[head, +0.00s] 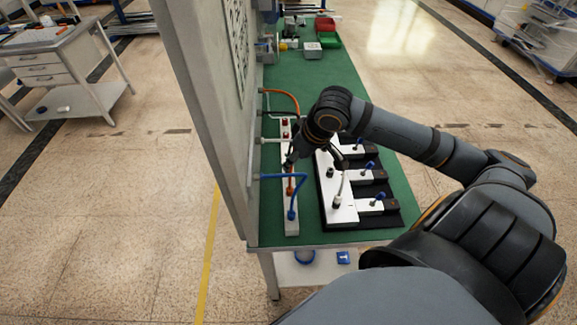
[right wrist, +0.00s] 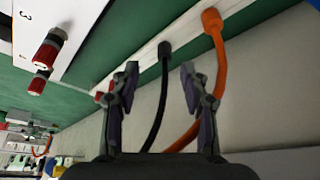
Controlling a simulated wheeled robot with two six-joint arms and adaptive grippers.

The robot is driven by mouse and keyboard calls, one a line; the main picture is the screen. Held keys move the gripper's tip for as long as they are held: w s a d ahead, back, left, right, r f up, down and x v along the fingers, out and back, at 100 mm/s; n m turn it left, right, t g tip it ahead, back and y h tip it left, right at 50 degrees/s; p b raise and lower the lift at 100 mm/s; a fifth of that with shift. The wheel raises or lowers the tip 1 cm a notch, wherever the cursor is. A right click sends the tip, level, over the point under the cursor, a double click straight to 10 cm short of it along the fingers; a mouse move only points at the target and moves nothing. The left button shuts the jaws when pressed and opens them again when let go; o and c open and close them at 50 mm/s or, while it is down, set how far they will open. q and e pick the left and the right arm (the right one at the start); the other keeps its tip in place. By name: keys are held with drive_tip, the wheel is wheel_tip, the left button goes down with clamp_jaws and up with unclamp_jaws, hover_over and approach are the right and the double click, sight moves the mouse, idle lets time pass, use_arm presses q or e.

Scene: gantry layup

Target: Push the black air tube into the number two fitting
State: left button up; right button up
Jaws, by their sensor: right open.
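In the right wrist view a black air tube (right wrist: 158,100) has its thick dark end (right wrist: 165,48) at a white rail (right wrist: 145,50). My right gripper (right wrist: 160,80) is open, one finger on each side of the tube in the picture; I cannot tell if it touches. A white block marked 3 (right wrist: 26,17) carries a red-and-black fitting (right wrist: 47,50), with another below it (right wrist: 38,82). No number two is readable. In the head view my right gripper (head: 290,158) is over the white rail (head: 291,228) and hides part of it. My left gripper is not seen.
An orange tube (right wrist: 214,45) stands close beside the black one. A blue tube (head: 291,190) loops to the rail's near end. Right of it, a black base (head: 385,219) carries white blocks with blue knobs (head: 380,196). A grey panel (head: 205,110) borders the green table (head: 345,75) on the left.

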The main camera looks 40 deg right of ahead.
drive_tip(key=shift+w+a+f+b, duration=0.3)
drive_tip(key=shift+f+b, duration=0.15)
drive_tip(key=shift+f, duration=0.15)
drive_tip(key=x, duration=0.2)
drive_tip(key=shift+w+a+f+b, duration=0.2)
drive_tip(key=shift+f+b, duration=0.05)
drive_tip(key=shift+b, duration=0.05)
drive_tip(key=shift+w+f, duration=0.15)
drive_tip(key=shift+f, duration=0.3)
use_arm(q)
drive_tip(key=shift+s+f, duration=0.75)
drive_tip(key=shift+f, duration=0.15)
use_arm(e)
drive_tip(key=shift+c, duration=0.5)
clamp_jaws()
